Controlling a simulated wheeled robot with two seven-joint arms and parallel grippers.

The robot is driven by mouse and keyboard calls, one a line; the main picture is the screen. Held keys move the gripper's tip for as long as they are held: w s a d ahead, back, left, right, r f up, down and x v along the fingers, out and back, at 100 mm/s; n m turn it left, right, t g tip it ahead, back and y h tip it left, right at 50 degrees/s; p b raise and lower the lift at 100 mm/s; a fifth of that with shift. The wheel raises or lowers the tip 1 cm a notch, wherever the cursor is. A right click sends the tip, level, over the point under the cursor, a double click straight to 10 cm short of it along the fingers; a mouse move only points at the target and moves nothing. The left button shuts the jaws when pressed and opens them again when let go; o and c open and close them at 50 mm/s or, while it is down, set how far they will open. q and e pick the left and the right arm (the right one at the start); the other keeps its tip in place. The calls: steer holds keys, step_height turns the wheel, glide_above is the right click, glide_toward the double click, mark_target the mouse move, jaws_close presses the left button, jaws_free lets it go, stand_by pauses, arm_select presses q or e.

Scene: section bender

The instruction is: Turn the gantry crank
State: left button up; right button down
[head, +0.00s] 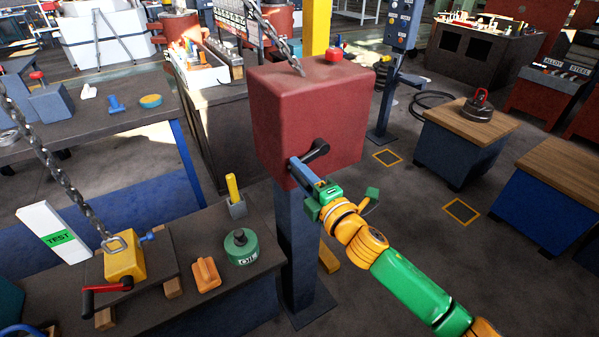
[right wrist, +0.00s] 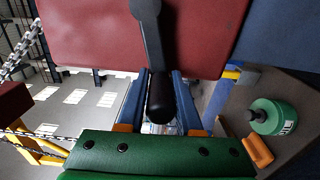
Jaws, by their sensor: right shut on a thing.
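The gantry crank (head: 317,150) is a dark arm with a black grip on the front face of a red box (head: 290,105). The box sits on a dark blue-grey post (head: 303,255). My right gripper (head: 303,172) reaches up to the crank from the lower right. In the right wrist view the crank's black grip (right wrist: 160,98) lies between the two blue fingers of my right gripper (right wrist: 160,85), which are shut on it. The crank arm (right wrist: 148,30) runs up from the grip across the red face. My left gripper is not in view.
A bench (head: 225,270) at the lower left bears a yellow block (head: 125,260) with a red-handled crank, a green oil can (head: 241,247) and an orange piece (head: 206,275). A chain (head: 275,35) meets the box top. Open floor lies right of the post.

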mark_target(311, 188)
steer(key=shift+f, duration=0.15)
steer(key=c, duration=0.6)
jaws_free()
steer(key=shift+c, duration=0.2)
steer(key=v, duration=0.7)
